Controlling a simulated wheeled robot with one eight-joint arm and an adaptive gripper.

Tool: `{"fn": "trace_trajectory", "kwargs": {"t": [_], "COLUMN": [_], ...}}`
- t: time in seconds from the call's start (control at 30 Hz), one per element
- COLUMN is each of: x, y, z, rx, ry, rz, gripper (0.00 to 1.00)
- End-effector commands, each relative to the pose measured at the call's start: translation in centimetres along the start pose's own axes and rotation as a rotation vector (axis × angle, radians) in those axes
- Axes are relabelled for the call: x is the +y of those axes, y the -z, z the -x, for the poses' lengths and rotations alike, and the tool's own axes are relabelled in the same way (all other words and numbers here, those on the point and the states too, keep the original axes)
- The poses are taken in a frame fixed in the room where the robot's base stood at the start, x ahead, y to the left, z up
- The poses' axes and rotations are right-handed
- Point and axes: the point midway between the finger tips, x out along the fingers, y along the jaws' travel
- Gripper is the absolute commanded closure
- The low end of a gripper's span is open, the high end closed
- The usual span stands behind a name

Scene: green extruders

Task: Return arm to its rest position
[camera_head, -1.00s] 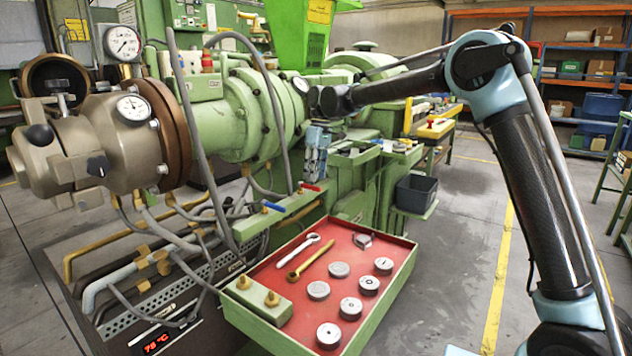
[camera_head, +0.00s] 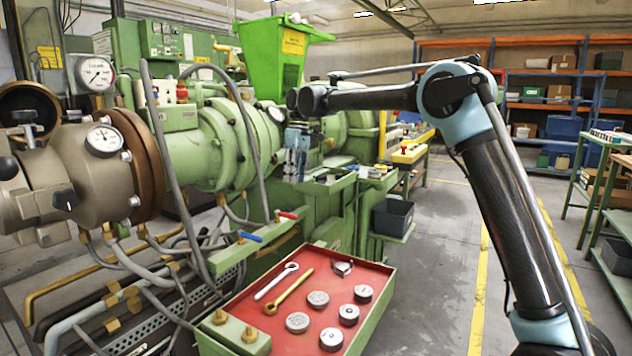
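My arm rises on the right of the head view, bends at a pale blue elbow and reaches left. My gripper (camera_head: 294,160) hangs down at the arm's far end, in front of the green extruder (camera_head: 215,140). It is small in the picture, and I cannot tell whether its fingers are open or shut. I see nothing clearly held in it. It is above and behind the red-lined tray (camera_head: 243,307), well clear of the tray's contents.
The tray holds several metal discs (camera_head: 320,299), a silver wrench (camera_head: 276,281) and a brass-coloured one (camera_head: 288,291). A dark bin (camera_head: 393,217) stands behind it. Pressure gauges (camera_head: 96,73) stand at left. Open floor (camera_head: 440,240) and shelves (camera_head: 560,100) are at right.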

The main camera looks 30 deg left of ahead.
Motion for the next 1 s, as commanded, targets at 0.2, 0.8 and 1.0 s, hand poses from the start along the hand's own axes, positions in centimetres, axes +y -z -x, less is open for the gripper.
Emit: {"fn": "trace_trajectory", "kwargs": {"t": [0.2,0.8,1.0], "x": [0.2,7.7,8.4], "y": [-0.3,-20.9,-29.0], "z": [0.1,5.2,5.4], "rx": [0.001,0.083,0.113], "ry": [-0.001,-0.065,-0.090], "rz": [-0.006,-0.336,-0.463], "gripper": [0.66,0.66,0.66]}}
